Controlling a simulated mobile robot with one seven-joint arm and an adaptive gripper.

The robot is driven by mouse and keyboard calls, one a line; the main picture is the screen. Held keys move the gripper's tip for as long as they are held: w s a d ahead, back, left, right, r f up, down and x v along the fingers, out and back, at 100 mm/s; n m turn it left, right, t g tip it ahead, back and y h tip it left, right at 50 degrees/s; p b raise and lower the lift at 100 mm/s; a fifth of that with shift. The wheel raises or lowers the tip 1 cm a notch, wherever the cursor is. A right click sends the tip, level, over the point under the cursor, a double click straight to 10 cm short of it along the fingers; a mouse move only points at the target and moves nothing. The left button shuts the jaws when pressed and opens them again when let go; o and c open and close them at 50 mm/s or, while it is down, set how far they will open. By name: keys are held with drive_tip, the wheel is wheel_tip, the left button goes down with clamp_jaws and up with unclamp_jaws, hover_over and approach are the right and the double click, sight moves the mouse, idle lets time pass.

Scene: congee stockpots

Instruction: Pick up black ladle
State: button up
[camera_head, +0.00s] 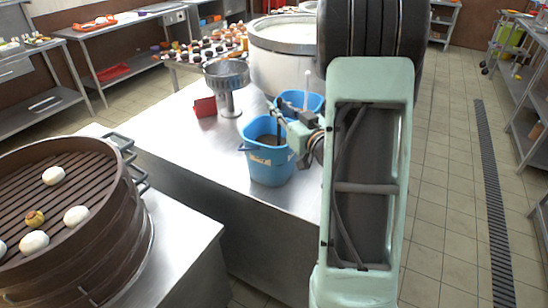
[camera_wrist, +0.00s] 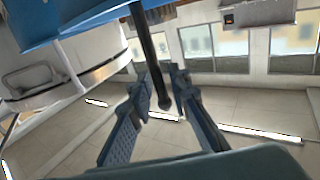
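The black ladle stands in a blue bucket (camera_head: 270,165) on the steel table in the head view. Its dark handle (camera_head: 279,128) rises out of the bucket beside my gripper (camera_head: 292,128). In the wrist view the black handle (camera_wrist: 148,50) runs down from the blue bucket (camera_wrist: 70,18) and ends between the two fingers of my gripper (camera_wrist: 162,88). The fingers are apart on either side of the handle, and I see no clear grip on it. The ladle's bowl is hidden inside the bucket.
A second blue bucket (camera_head: 308,102) stands just behind. A large white stockpot (camera_head: 284,62), a metal funnel-like vessel (camera_head: 228,85) and a red card (camera_head: 204,107) are close by. A stacked steamer with buns (camera_head: 75,240) stands at left. The table front is clear.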

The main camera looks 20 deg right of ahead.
clamp_jaws()
wheel_tip(320, 180, up, 22)
drive_tip(key=p, duration=0.9)
drive_tip(key=shift+f, duration=0.25)
